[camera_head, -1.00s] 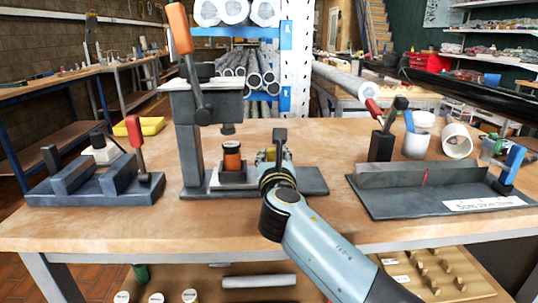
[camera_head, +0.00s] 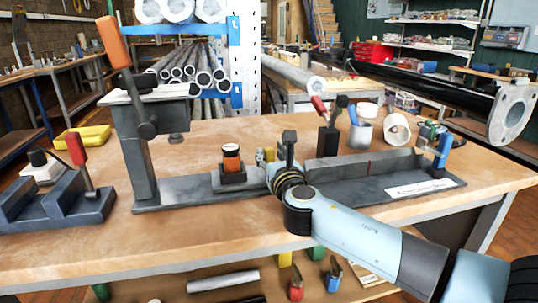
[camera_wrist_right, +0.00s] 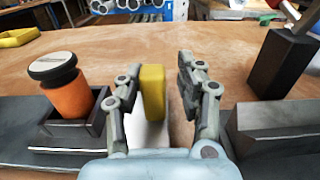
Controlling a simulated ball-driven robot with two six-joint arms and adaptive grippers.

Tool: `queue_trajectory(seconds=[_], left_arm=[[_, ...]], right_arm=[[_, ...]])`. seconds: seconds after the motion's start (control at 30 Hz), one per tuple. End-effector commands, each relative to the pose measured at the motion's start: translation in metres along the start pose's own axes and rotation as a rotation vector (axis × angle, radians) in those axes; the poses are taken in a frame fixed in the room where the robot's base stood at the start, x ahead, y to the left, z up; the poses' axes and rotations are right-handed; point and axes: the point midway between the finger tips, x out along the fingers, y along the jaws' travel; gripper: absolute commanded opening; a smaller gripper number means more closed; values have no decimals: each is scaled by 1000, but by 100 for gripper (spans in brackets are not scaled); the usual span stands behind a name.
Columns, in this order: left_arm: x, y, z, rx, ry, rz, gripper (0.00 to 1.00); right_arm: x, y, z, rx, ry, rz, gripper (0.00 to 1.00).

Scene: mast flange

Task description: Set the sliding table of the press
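The dark grey press (camera_head: 140,150) stands at the left with its orange lever handle (camera_head: 112,42) raised. A dark square holder (camera_head: 233,176) on the press's base carries an upright orange cylinder with a black cap (camera_head: 231,157), which also shows in the right wrist view (camera_wrist_right: 66,88). The holder is right of the press head (camera_head: 168,120), not under it. My right gripper (camera_head: 285,148) is right of the holder. In the wrist view its fingers (camera_wrist_right: 160,90) are apart, with a yellow upright block (camera_wrist_right: 153,92) beside the left finger; I cannot tell whether they touch. My left gripper is out of view.
A dark tray fixture with a white label (camera_head: 420,188) lies right of my gripper. Behind it stand a black block with a red handle (camera_head: 328,135) and pale cups (camera_head: 361,133). A grey fixture with a red lever (camera_head: 60,200) is at left. The front tabletop is clear.

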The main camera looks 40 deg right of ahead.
Motion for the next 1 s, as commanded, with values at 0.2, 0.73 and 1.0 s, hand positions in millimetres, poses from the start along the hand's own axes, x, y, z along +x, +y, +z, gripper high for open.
queue_trajectory(seconds=[0.2,0.73,1.0], left_arm=[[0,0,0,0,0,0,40],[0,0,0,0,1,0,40],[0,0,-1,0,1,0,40]], right_arm=[[0,1,0,1,0,2,46],[-77,0,-1,2,4,1,46],[-116,0,-1,0,2,0,46]])
